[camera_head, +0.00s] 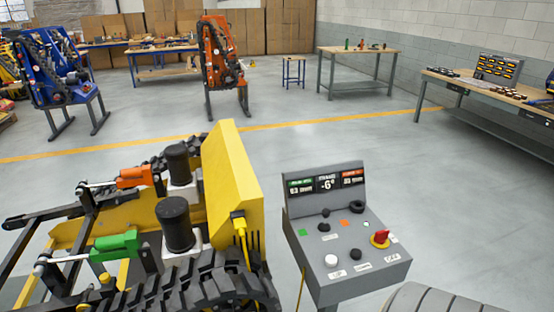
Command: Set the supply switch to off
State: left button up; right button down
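A grey control console (345,240) stands right of centre in the head view, with a sloped panel and a raised display (326,184). At the panel's right side is a red handle on a yellow base (381,239), which looks like the supply switch. Its small labels are too small to read, so I cannot tell its set position. The panel also has black knobs (325,226), a white round button (331,260), and green and orange patches. Neither of my grippers is in view.
A yellow tracked carrier (232,190) with black rubber tracks stands close at the left of the console, joined to a yellow plug and cable (239,225). A grey ribbed rounded thing (435,301) shows at the bottom right. The floor behind the console is clear up to the workbenches (358,53).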

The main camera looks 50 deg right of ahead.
aim_at(380, 237)
jog(key=z, duration=1.9)
